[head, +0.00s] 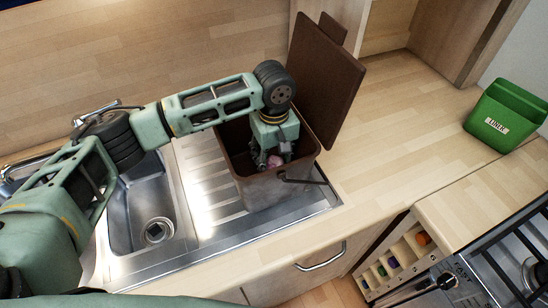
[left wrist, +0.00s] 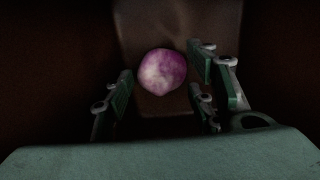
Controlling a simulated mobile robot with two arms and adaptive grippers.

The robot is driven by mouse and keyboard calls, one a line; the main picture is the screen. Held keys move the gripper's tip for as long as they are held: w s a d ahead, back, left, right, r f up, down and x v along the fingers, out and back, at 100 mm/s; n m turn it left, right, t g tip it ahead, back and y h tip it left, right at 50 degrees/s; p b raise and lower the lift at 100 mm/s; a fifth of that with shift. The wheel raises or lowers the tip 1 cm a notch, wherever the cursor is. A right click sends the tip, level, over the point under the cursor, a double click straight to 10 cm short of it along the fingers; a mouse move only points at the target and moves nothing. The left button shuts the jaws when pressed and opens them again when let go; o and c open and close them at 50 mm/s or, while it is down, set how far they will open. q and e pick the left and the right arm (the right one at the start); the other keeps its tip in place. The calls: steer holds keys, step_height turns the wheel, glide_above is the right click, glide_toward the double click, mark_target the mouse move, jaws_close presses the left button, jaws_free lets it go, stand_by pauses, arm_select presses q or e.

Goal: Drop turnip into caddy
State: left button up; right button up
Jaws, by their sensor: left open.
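The caddy (head: 265,190) is a brown and grey bin standing on the sink's drainboard, with its brown lid (head: 325,75) raised at the back. My left gripper (head: 270,158) reaches down inside the caddy's open top. In the left wrist view the gripper's fingers (left wrist: 165,90) are spread apart. The purple and white turnip (left wrist: 162,72) shows between and beyond the fingers, with dark gaps around it, against the caddy's inside. In the head view the turnip (head: 274,161) is a small pink patch, mostly hidden by the gripper. My right gripper is not in view.
A steel sink (head: 150,215) with a tap (head: 30,165) lies left of the caddy. A green box (head: 505,118) stands at the far right of the wooden counter. A gas hob (head: 520,260) is at lower right. The counter (head: 410,135) right of the caddy is clear.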

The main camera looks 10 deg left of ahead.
mark_target(275, 160)
arm_select(q)
steer(key=shift+w+r+b, duration=0.1)
steer(key=shift+r+b, duration=0.15)
steer(key=shift+b, duration=0.05)
step_height(275, 160, up, 13)
steer(key=b, duration=0.2)
steer(key=shift+f, duration=0.2)
